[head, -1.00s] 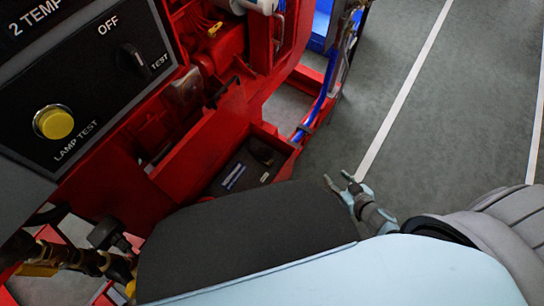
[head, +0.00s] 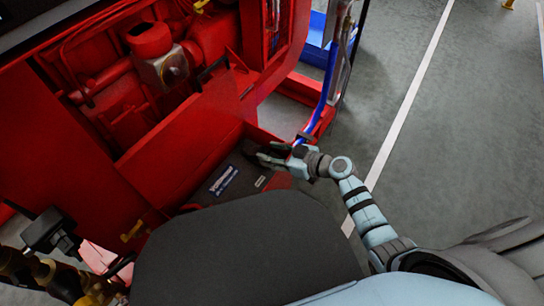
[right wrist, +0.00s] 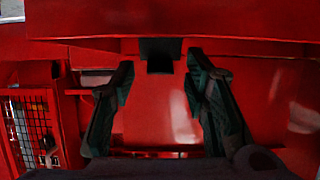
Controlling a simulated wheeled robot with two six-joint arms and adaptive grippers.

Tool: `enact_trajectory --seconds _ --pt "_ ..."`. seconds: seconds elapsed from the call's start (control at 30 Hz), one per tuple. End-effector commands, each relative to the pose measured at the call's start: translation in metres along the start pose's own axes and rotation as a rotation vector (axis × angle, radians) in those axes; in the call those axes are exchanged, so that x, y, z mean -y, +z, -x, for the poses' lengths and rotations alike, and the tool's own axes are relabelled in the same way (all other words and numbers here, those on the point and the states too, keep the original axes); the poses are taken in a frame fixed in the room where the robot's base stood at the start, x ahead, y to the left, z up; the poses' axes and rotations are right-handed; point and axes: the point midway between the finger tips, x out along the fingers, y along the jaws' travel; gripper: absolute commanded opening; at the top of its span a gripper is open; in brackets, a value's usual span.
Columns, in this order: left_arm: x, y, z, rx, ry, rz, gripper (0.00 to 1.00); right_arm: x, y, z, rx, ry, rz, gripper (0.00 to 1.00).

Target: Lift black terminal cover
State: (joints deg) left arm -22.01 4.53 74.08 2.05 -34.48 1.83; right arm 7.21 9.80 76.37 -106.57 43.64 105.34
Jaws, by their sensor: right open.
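My right gripper (head: 270,155) reaches in over the right edge of the red battery tray (head: 258,133) in the head view. It is open, with its fingers pointing left over the dark battery (head: 222,180). In the right wrist view, the open fingers of my right gripper (right wrist: 160,68) frame a small black block, which looks like the black terminal cover (right wrist: 160,50). The block lies beyond the fingertips, roughly centred between them, and no contact shows. In the head view the cover is hard to tell from the dark fingers. My left gripper is not in view.
The red pumpset frame and engine (head: 125,100) stand to the left and above the tray. A blue hose (head: 325,85) runs close by the right gripper. Grey floor with a white line (head: 410,100) lies free to the right. Dark valve fittings (head: 55,235) are at lower left.

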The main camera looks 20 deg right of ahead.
Motion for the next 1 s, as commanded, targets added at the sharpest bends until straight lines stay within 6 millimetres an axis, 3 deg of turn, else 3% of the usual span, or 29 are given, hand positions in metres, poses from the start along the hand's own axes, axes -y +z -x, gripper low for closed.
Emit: enact_trajectory --seconds 0.3,0.57,0.93,1.0 --pt "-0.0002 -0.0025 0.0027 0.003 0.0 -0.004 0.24 -0.0001 -0.0008 -0.0023 0.0 0.0 0.0 0.42" --pt "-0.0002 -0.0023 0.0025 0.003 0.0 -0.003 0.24 -0.0001 -0.0006 -0.0021 0.0 0.001 0.0 0.0" --pt "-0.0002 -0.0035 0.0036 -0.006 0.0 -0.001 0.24 -0.0008 -0.0011 -0.0009 0.004 0.003 -0.001 0.0" --pt "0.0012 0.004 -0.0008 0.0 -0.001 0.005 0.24 -0.0017 -0.0018 0.0004 0.009 0.006 -0.002 0.0"
